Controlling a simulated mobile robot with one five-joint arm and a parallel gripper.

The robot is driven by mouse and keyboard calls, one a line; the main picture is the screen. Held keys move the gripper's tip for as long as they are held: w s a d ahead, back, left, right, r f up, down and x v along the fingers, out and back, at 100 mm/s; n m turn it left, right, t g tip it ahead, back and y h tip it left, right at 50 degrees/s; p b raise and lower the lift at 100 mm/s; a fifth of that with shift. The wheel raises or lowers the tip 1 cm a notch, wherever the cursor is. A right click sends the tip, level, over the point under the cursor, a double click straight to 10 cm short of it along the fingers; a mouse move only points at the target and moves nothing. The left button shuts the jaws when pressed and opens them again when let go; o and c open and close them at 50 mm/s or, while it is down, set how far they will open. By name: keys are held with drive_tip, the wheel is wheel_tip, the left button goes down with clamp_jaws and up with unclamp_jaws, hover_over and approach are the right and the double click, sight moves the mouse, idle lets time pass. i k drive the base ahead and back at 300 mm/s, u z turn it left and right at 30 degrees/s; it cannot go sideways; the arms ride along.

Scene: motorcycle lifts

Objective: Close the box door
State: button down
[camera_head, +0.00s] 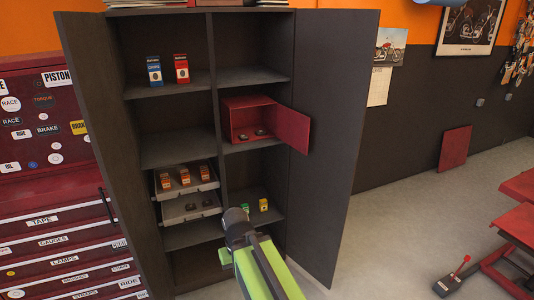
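A red box (235,124) stands on a right-hand shelf of the dark open cabinet. Its red door (291,130) is swung open to the right, past the shelf's front edge. A few small dark round items lie inside the box. My green and black arm reaches up from the bottom of the view. Its dark end, my gripper (236,222), is below the box, in front of the lower shelves, and apart from the door. The fingers cannot be made out, so I cannot tell whether it is open or shut.
Both cabinet doors stand open; the right one (336,140) is beside the box door. A blue and a red small box (182,69) sit on the upper left shelf. Trays with orange boxes (185,177) are at left. A red tool chest (60,220) flanks the cabinet.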

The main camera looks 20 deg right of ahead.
sight(293, 127)
drive_tip(key=u, duration=0.1)
drive_tip(key=i, duration=1)
